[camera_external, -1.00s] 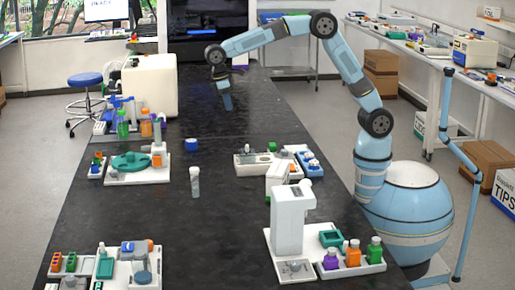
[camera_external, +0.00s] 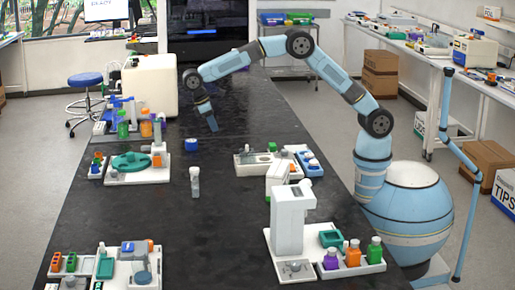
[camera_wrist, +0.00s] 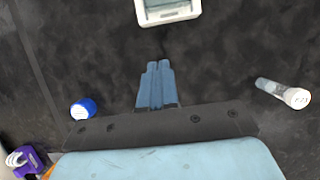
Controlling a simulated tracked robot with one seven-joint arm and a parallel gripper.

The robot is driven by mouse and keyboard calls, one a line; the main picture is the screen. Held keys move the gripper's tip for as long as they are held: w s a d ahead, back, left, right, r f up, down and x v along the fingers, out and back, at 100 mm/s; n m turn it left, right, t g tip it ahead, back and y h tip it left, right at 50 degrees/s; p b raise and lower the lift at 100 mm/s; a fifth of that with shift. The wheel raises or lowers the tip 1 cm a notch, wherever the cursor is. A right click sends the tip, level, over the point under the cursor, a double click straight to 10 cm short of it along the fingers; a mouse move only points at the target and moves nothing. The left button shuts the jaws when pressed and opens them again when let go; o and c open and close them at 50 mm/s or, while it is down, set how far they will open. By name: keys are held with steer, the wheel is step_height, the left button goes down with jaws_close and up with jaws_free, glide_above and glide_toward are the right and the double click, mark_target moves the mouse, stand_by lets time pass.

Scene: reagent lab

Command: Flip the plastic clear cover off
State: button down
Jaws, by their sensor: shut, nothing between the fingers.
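My gripper (camera_external: 213,127) is over the dark bench, with its two blue fingers together and nothing between them. In the wrist view the fingers (camera_wrist: 157,66) point towards a white-rimmed unit (camera_wrist: 167,10) at the top edge. Its window-like inner panel looks pale and may be the clear cover; part of it is cut off by the frame. In the external view this seems to be the white unit (camera_external: 254,160) right of my gripper. The cover is too small to make out there. My fingers are apart from the unit.
A blue cap (camera_external: 191,145) and a capped tube (camera_external: 195,181) stand on the bench left of my gripper. A device with a green rotor (camera_external: 131,162) is further left. A tall white device (camera_external: 290,220) stands nearer. The bench middle is mostly clear.

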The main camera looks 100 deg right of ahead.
mark_target(252, 149)
steer(key=shift+f, duration=0.15)
steer(key=s+f, duration=0.7)
steer(key=f, duration=0.2)
steer(key=shift+s, duration=0.4)
steer(key=s, duration=0.8)
steer(key=shift+s, duration=0.1)
